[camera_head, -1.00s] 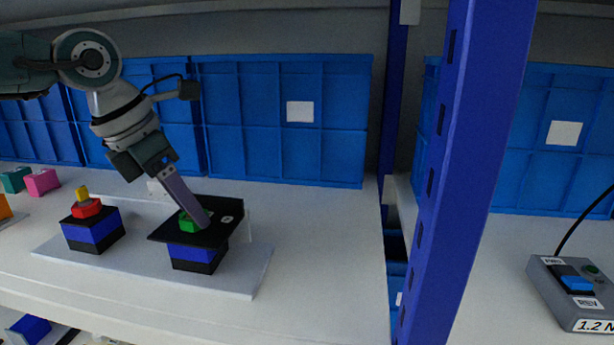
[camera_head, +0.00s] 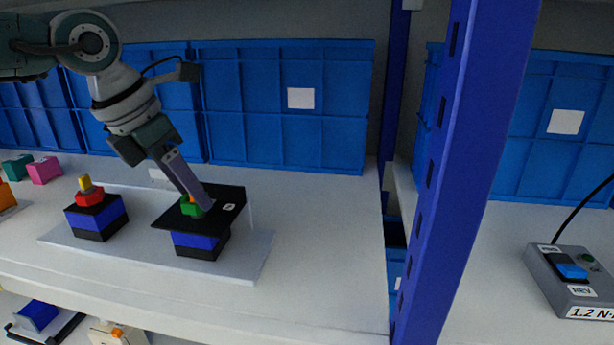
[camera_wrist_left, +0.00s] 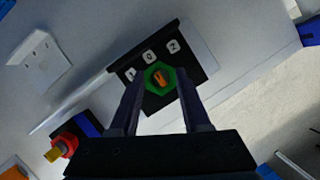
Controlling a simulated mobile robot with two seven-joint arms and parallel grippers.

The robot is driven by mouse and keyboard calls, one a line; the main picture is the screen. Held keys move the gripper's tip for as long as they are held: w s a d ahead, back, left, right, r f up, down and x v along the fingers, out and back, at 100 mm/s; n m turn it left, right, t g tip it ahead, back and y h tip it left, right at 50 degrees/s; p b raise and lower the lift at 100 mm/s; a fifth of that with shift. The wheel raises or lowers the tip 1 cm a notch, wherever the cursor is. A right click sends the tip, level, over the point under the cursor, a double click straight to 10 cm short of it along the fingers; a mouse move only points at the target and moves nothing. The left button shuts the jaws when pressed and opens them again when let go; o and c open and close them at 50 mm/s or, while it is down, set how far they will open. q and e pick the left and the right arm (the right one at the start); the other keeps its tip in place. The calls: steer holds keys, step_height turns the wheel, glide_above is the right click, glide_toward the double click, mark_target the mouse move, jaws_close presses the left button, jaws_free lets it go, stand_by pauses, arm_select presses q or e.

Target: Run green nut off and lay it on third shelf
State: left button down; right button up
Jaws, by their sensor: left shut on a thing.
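The green nut (camera_head: 190,208) sits around an orange peg (camera_wrist_left: 161,79) on a black plate (camera_head: 224,205) atop a blue-and-black block (camera_head: 200,243). My left gripper (camera_head: 203,204) reaches down at a slant to the nut, its fingers partly covering it. In the left wrist view the two fingers (camera_wrist_left: 160,92) flank the green nut (camera_wrist_left: 149,77) and are shut on it. The plate carries white marks, including 0 and 2, beside the nut. The nut still shows at the plate's level. My right gripper is not in view.
A similar block (camera_head: 97,222) with a red nut (camera_head: 90,197) and yellow peg (camera_head: 85,182) stands to the left on the same pale base (camera_head: 150,251). A blue post (camera_head: 440,190) rises at the right. Blue crates (camera_head: 290,130) line the back. Shelf space right of the base is clear.

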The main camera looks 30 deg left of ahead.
arm_select(q)
steer(key=shift+r+p, duration=1.65)
steer(key=shift+r, duration=0.75)
